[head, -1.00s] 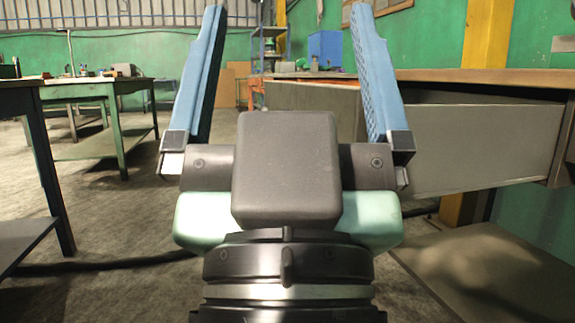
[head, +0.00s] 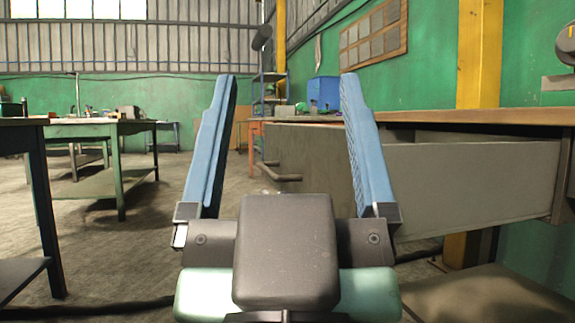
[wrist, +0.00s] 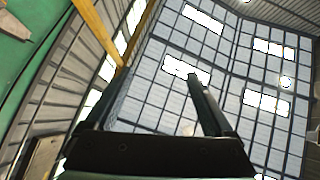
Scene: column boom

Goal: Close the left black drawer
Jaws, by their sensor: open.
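A dark grey drawer (head: 460,185) sticks out from under the wooden-topped workbench (head: 470,115) on the right in the head view. Its long side panel faces me, and its front with a bar handle (head: 280,175) is at the left end, partly behind my right finger. It stands open. My gripper (head: 285,85) is in the middle of the head view, its two blue fingers pointing up and spread wide with nothing between them. The right finger overlaps the drawer in the picture; I cannot tell whether they touch. The wrist view shows the fingers (wrist: 155,85) against the roof, no drawer.
A green-legged table (head: 105,130) stands at the left, with a dark table (head: 35,135) nearer at the left edge. A low surface (head: 480,293) lies below the drawer. Open floor (head: 170,200) runs between the tables and the bench. A blue box (head: 323,92) stands farther back.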

